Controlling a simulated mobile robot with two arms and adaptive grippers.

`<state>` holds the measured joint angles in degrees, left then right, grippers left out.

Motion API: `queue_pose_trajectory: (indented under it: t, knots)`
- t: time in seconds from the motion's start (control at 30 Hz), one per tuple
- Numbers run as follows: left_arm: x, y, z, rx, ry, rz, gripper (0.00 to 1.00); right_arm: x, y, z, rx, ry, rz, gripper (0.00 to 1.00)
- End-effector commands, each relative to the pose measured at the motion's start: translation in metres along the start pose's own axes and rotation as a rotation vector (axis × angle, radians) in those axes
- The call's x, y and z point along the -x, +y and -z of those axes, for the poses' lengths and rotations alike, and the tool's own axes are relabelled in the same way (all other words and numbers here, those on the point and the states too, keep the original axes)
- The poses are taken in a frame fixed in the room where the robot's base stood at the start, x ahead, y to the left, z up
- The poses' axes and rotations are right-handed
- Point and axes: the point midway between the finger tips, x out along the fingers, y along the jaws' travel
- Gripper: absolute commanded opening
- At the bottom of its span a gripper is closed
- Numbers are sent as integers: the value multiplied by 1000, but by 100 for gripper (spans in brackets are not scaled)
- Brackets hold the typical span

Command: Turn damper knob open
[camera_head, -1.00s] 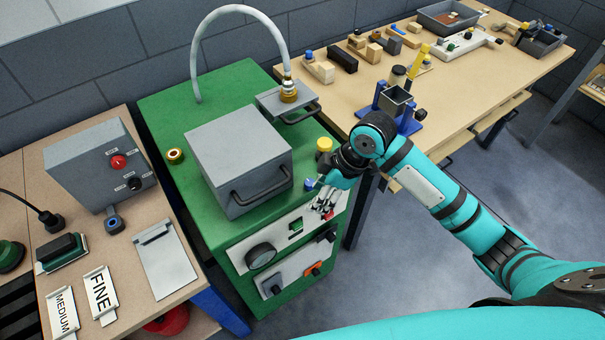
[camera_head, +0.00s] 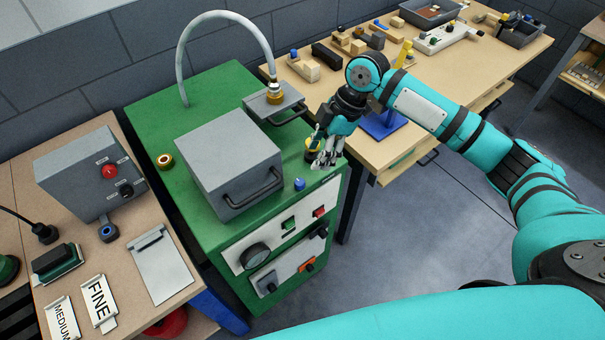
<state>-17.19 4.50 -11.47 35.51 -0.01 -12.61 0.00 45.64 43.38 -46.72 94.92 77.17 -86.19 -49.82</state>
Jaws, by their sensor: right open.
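A green machine cabinet (camera_head: 150,115) stands in the middle and carries several knobs; I cannot tell which is the damper knob. A blue knob (camera_head: 299,184) sits on its top near the front right edge. A yellow knob (camera_head: 311,150) sits behind it and is partly hidden by my right gripper. My right gripper (camera_head: 323,163) is open and points down over the cabinet's right edge, close beside the yellow knob. Whether the fingers touch this knob or go around it cannot be seen. My left gripper is not in view.
A grey box with a black handle (camera_head: 225,165) stands left of the knobs. A wooden bench (camera_head: 400,150) with parts stands at the right, close behind my gripper.

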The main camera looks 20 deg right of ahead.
Motion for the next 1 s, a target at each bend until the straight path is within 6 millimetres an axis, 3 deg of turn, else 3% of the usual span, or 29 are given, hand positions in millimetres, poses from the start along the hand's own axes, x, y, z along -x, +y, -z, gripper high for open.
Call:
queue_pose_trajectory:
  t: [0.3,0.5,0.9,1.0]
  knots:
    - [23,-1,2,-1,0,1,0,-66,-1,2,-2,1,3,49]
    - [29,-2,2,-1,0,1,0,-93,0,1,-1,0,1,49]
    - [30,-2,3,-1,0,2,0,-104,0,0,0,0,-1,49]
    - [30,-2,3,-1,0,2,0,-104,0,0,-1,0,-1,38]
